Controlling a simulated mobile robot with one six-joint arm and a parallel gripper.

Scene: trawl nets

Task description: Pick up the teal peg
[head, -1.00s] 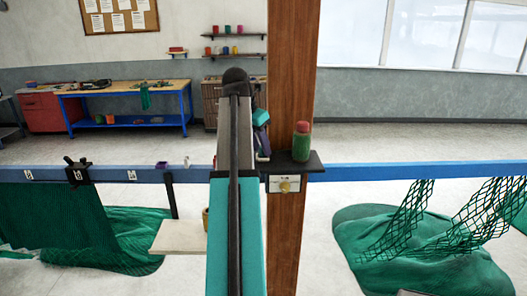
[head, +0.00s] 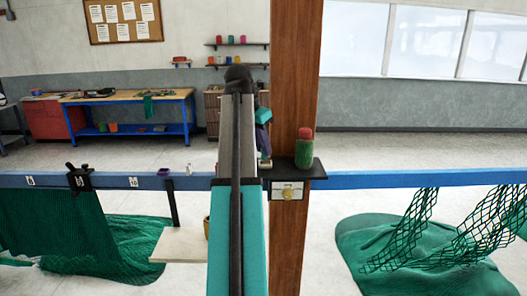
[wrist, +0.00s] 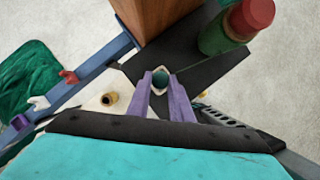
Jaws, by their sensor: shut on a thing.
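The teal peg (wrist: 160,78) shows end-on between the fingertips in the wrist view. My gripper (wrist: 160,86), with its purple fingers, is shut on it, over the black shelf (wrist: 195,55). I cannot tell whether the peg still touches the shelf. In the head view my own arm hides the peg, and only a little of my gripper shows at the shelf's left end.
A green bottle with a red cap (head: 305,149) stands on the shelf, close right of my gripper. A wooden post (head: 297,80) rises behind it. A blue rail (head: 420,179) runs across, with green nets (head: 400,240) hanging. A small yellowish pot (wrist: 109,98) lies left of the fingers.

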